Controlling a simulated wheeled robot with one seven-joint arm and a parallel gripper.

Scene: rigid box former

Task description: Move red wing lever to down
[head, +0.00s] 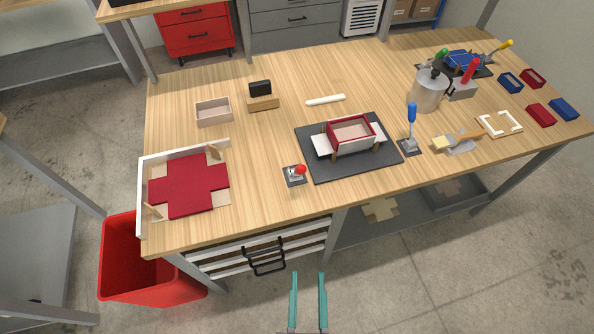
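Two red-handled levers are in the head view, and I cannot tell for sure which is the red wing lever. One is a short lever with a red knob (300,169) on a small dark base, left of the box former (385,165). The other has a longer red handle (470,70), tilted up, beside a metal pot at the back right. The former is a dark plate with a red-rimmed box and white flaps at its middle. My gripper (308,274) is open and empty in front of the table's front edge, apart from both levers.
A blue-handled lever (411,115) stands right of the former. A brush (460,138) lies on the right. A red cross-shaped sheet (190,185) lies in a white corner frame (143,200) on the left. Drawers with a black handle (265,256) are below the table's front edge.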

